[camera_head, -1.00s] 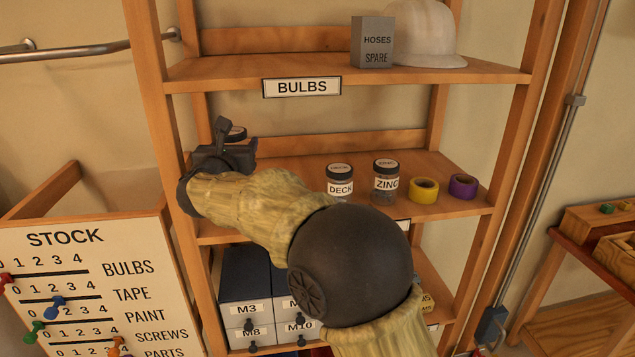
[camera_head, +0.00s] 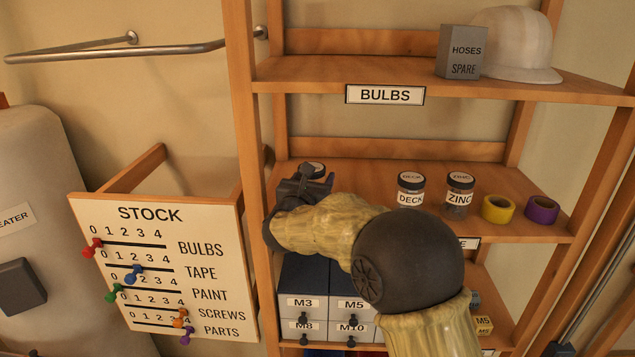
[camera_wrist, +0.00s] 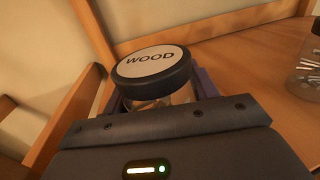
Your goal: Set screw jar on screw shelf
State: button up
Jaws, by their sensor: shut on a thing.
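My gripper (camera_head: 312,183) is shut on a screw jar, whose black-rimmed lid (camera_wrist: 152,62) reads WOOD in the wrist view. In the head view only the jar's lid (camera_head: 317,168) shows above the jaws. The jar looks upright or nearly so, at the left end of the middle shelf (camera_head: 365,172). My gripper hides its base, so I cannot tell whether it touches the board. Two like jars, DECK (camera_head: 411,191) and ZINC (camera_head: 459,196), stand on this shelf to the right. One jar with screws (camera_wrist: 309,70) shows at the wrist view's right edge.
Yellow tape (camera_head: 497,209) and purple tape (camera_head: 542,210) lie right of the jars. The shelf's left post (camera_head: 243,130) is close to my gripper. A label (camera_head: 467,243) on the front edge is mostly hidden by my arm. The stock board (camera_head: 160,265) stands left. Bare shelf lies between my gripper and DECK.

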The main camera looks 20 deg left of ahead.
jog(key=shift+s+a+f, duration=0.1)
jog(key=shift+a+f, duration=0.2)
jog(key=shift+f, duration=0.25)
jog(key=shift+s+a+f, duration=0.2)
jog(key=shift+d, duration=0.1)
jog(key=shift+d, duration=0.1)
jog(key=o, duration=0.8)
jog(key=shift+w+f, duration=0.1)
jog(key=shift+f, duration=0.05)
jog(key=o, duration=0.4)
jog(key=shift+w+d, duration=0.1)
